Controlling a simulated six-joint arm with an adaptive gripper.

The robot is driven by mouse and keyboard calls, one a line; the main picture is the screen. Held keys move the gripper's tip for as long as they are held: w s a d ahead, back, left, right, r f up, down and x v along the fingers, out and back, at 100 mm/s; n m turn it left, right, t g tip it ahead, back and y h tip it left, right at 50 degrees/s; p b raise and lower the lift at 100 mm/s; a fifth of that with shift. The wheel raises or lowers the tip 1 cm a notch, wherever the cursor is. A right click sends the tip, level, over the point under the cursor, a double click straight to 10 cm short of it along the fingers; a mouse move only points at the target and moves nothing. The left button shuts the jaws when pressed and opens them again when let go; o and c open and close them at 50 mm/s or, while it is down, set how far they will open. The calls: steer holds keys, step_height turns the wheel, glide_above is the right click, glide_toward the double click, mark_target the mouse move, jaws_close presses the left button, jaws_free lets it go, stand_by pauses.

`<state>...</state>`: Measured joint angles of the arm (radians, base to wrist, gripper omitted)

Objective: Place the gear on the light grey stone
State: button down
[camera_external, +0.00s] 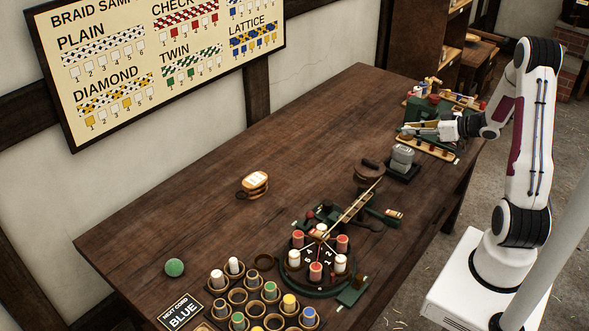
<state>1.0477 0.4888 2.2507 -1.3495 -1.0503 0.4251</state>
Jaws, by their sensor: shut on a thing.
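My gripper (412,131) is at the far right end of the table, low over a wooden-edged tray (437,151). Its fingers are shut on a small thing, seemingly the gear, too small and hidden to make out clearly. The light grey stone (402,153) sits on a dark square base (403,171), just in front of and below my gripper in the picture. No other thing shows on top of the stone. My gripper is apart from the stone.
A green machine (424,108) stands behind my gripper. A brown round block (369,170) is left of the stone.

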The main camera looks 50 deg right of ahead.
mark_target(410, 139)
steer(key=shift+f, duration=0.15)
steer(key=shift+f, duration=1.95)
steer(key=shift+f, duration=0.1)
steer(key=c, duration=1.9)
jaws_free()
steer(key=shift+s+d+r, duration=0.1)
steer(key=shift+s+r, duration=0.25)
steer(key=shift+s, duration=0.3)
steer(key=shift+v, duration=5.3)
